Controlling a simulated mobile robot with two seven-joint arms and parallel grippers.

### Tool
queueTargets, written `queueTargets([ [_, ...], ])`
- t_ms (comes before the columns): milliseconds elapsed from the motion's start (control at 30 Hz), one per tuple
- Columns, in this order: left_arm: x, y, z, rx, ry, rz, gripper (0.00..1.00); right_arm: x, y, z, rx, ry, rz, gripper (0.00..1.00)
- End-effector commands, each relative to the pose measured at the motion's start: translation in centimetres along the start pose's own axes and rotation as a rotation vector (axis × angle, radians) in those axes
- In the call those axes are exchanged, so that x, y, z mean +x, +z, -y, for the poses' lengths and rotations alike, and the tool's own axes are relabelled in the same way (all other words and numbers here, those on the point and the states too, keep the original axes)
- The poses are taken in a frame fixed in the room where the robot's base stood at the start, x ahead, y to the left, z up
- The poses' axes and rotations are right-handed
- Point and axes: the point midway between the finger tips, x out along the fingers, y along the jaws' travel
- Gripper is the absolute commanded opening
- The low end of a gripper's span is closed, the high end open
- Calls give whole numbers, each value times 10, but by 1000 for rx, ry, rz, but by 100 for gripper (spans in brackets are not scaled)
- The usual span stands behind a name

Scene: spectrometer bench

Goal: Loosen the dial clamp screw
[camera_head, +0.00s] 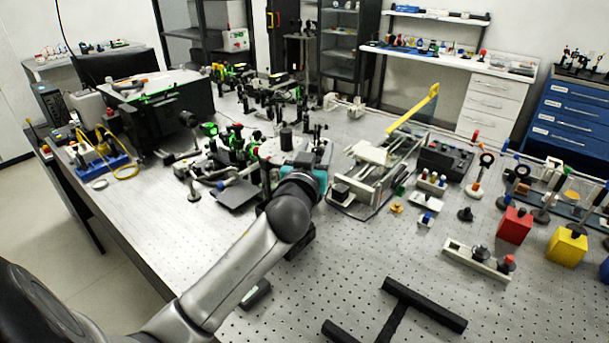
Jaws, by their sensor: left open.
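A round pale metal plate (268,150), possibly the dial, sits among the optical parts near the middle of the bench. A dark cylinder (286,138) stands on it. The clamp screw is too small to make out, or is hidden behind my left arm and gripper. My left gripper (318,154) is at the right edge of the plate, at the end of the arm coming from the lower left. Its jaws are open, though the fingertips are hard to separate from the dark parts behind. I cannot tell whether it touches anything. My right gripper is out of view.
A white frame with a yellow arm (413,109) stands just right of my gripper. Dark green-marked optics (232,138) crowd the left. Red (515,226) and yellow (566,246) blocks stand at right. A black T-shaped bar (425,304) lies in front.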

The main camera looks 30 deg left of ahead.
Motion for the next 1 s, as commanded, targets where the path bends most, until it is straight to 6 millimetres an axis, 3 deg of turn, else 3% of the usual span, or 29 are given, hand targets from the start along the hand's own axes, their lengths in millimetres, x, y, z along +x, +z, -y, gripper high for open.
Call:
queueTargets([
  [600, -108, 1, 0, -3, -2, 2, 50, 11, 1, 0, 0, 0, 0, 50],
  [800, -126, 0, 0, -2, -1, 1, 50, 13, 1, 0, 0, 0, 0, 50],
  [1000, -130, 0, 0, 0, -1, 0, 50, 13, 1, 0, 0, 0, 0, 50],
])
